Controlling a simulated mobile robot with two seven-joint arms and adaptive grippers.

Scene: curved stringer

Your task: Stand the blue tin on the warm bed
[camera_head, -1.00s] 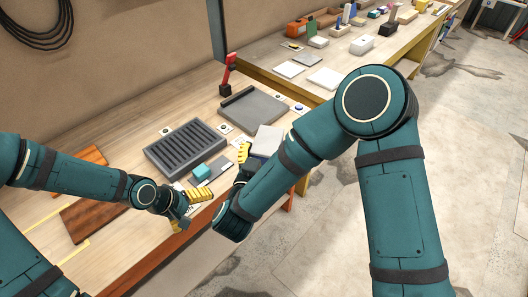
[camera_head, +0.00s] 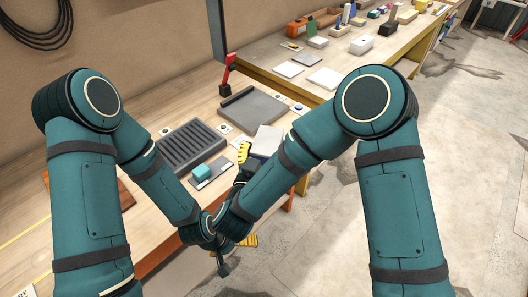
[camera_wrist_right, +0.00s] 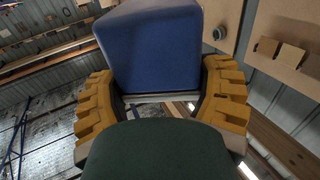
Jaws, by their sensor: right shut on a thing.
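The blue tin (camera_wrist_right: 155,50) fills the middle of the right wrist view, between the yellow fingers of my right gripper (camera_wrist_right: 163,100). In the head view the tin (camera_head: 267,141) shows a pale top beside the yellow fingers of my right gripper (camera_head: 244,152), near the bench's front edge. My right gripper is shut on it. A flat dark grey plate (camera_head: 252,110) with a raised edge lies behind the tin and may be the warm bed. My left gripper (camera_head: 248,240) is low in front of the bench, mostly hidden behind the crossing forearms; its opening cannot be seen.
A ribbed dark tray (camera_head: 188,146) lies left of the plate. A red lever (camera_head: 228,72) stands behind the plate. A second bench (camera_head: 330,62) with several objects is behind. My arms cross closely.

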